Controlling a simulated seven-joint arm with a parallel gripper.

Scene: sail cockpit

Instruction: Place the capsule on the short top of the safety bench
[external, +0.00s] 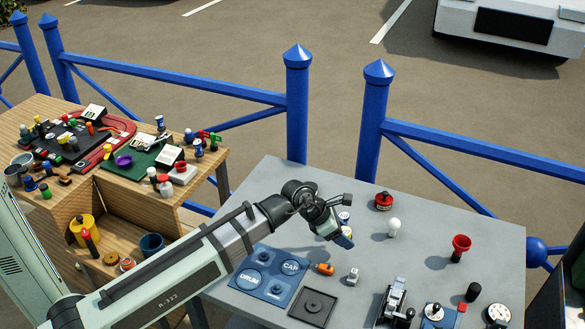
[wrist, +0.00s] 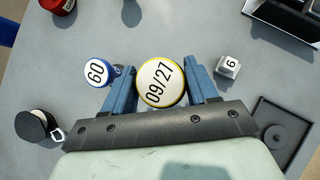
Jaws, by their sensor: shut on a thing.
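A round thing with a white top marked "09/27" and a yellow rim, probably the capsule (wrist: 161,82), sits between my gripper's blue fingers in the wrist view. My gripper (wrist: 162,90) is shut on it, with one finger against each side. In the external view my gripper (external: 343,238) is low over the grey table (external: 270,190) and mostly hides what it holds. I cannot tell whether the capsule still touches the table. A wooden bench (external: 120,193) with crowded tops and a lower shelf stands at the left. No label shows which surface is the short top.
A blue-and-white cylinder marked "60" (wrist: 95,72) stands close beside my left finger. A white cube (external: 353,276), black tray (external: 313,306) and blue panel (external: 262,272) are nearby. A red item (external: 383,201) and white bulb (external: 394,228) stand farther back. Blue railings (external: 298,110) run behind.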

